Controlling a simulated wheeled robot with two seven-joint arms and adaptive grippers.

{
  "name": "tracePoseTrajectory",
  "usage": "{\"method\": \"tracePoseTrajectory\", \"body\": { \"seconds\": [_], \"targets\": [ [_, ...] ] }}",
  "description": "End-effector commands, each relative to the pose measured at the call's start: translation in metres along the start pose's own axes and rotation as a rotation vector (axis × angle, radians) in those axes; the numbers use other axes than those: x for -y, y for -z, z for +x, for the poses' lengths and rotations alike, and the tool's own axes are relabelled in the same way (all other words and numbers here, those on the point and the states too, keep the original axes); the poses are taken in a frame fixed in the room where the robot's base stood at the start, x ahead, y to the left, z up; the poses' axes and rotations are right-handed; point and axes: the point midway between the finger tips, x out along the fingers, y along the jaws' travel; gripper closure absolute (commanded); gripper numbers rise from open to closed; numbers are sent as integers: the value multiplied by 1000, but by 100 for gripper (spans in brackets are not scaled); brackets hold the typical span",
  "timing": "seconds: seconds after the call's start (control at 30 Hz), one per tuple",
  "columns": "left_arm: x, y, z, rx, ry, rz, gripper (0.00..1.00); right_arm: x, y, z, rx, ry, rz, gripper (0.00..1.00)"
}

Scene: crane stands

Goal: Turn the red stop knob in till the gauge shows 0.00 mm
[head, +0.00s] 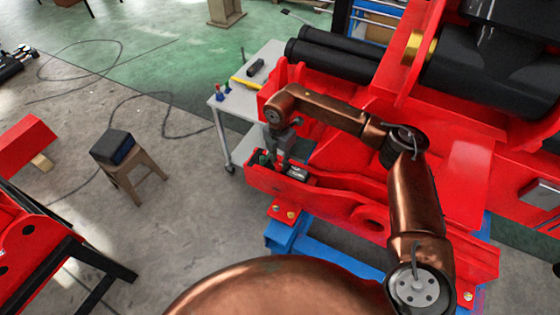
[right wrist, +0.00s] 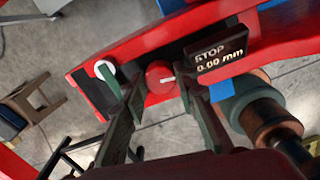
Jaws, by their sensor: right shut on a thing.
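The red stop knob (right wrist: 160,78) sits in the dark recess of a red crane part, with a pale mark on its face. My right gripper (right wrist: 159,82) has one finger on each side of it and is shut on it. The gauge (right wrist: 217,53), a black block beside the knob, reads "STOP 0.00 mm". My left gripper is not in view.
A green piece with a white round end (right wrist: 105,72) stands left of the knob. A grey trolley (head: 230,112) with small tools is behind the red part. A wooden stool (head: 137,178) with a dark box and another red crane part (head: 28,222) stand left. Floor between is clear except cables.

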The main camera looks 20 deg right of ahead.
Motion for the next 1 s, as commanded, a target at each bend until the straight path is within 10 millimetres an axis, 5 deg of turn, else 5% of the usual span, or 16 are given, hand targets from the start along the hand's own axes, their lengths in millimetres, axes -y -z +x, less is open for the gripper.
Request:
{"method": "tracePoseTrajectory", "body": {
  "seconds": [0.23, 0.27, 0.5, 0.83, 1.0],
  "targets": [
    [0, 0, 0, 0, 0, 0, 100, -2, 1, -3, -1, -6, -2, 98],
    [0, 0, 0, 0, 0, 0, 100, -2, 1, -3, -1, -6, -2, 72],
    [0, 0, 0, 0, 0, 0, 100, -1, 0, -2, -1, -4, -2, 56],
    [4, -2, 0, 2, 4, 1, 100, 0, 0, -2, 0, -1, -1, 56],
    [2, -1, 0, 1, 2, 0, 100, -1, 0, -17, 0, -4, -1, 56]
  ]
}}
